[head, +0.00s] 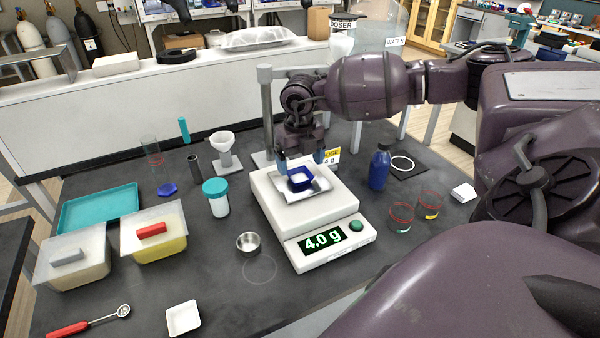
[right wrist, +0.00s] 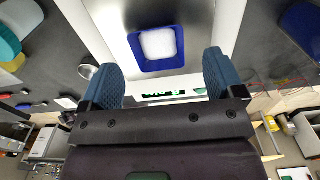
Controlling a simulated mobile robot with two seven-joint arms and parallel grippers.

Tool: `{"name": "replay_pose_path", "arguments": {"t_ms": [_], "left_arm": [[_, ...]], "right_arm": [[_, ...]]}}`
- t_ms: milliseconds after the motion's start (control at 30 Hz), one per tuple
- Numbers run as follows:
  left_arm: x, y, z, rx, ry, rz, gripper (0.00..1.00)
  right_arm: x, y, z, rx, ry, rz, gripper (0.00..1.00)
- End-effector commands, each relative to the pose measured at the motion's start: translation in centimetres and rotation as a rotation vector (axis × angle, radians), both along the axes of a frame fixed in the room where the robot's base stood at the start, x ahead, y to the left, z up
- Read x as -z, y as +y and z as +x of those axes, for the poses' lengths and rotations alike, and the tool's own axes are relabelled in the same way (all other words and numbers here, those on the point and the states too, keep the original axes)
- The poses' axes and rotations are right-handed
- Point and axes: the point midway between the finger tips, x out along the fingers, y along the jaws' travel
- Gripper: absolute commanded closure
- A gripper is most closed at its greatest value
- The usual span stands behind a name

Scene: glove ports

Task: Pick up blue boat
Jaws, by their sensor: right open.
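The blue boat (head: 302,186) is a small square dish with white powder in it. It sits on the steel pan (head: 320,192) of a white balance (head: 290,235) that reads 4.0 g. My right gripper (head: 301,161) is above and behind the boat, fingers pointing down, open and empty. In the right wrist view, the boat (right wrist: 158,66) lies beyond the blue fingertips of the right gripper (right wrist: 164,62), roughly midway between them and apart from both. My left gripper is not in view.
A blue bottle (head: 379,168) and red-rimmed beakers (head: 401,216) stand right of the balance. A teal-lidded jar (head: 217,198) and a small metal cup (head: 248,243) are on its left. A yellow-and-grey sign (head: 331,156) stands close behind the pan near the gripper.

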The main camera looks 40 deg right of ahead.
Motion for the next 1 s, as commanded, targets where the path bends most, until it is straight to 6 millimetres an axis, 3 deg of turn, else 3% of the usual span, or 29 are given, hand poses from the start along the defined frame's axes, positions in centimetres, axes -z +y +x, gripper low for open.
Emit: {"name": "replay_pose_path", "arguments": {"t_ms": [200, 467, 833, 1000], "left_arm": [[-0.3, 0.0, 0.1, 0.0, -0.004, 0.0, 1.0], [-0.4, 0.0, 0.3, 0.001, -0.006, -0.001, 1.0], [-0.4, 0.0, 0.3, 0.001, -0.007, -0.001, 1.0], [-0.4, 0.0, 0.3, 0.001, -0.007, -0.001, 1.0]], "right_arm": [[2.9, 0.2, -0.1, 0.0, 0.002, 0.001, 0.13], [3.2, 0.2, -0.1, 0.0, 0.0, 0.0, 0.13], [3.2, 0.2, -0.1, 0.0, 0.0, 0.0, 0.69], [3.2, 0.2, -0.1, 0.0, 0.0, 0.0, 0.74]]}}
